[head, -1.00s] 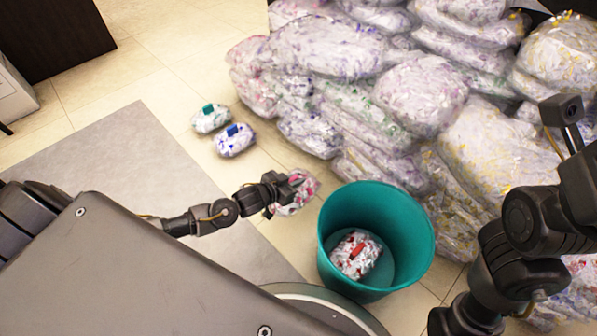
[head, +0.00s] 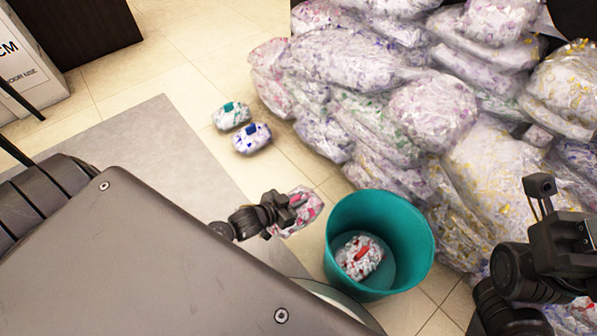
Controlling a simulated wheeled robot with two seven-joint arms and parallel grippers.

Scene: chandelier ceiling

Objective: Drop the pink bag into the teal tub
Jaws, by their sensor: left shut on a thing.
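The pink bag (head: 299,213), a clear bag with pink and white scraps, is at the tip of my left gripper (head: 290,209), just left of the tub. My left gripper is shut on it. The teal tub (head: 385,213) stands upright and open on the floor at the centre right. A bag with red scraps (head: 359,258) lies inside the tub on its bottom. My right arm shows at the right edge, but its fingertips are not clearly visible.
A teal-marked bag (head: 231,116) and a blue-marked bag (head: 252,139) lie on the tiles. A large pile of filled clear bags (head: 400,100) rises behind the tub. A grey mat (head: 140,150) lies at the left. Bare tile lies between.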

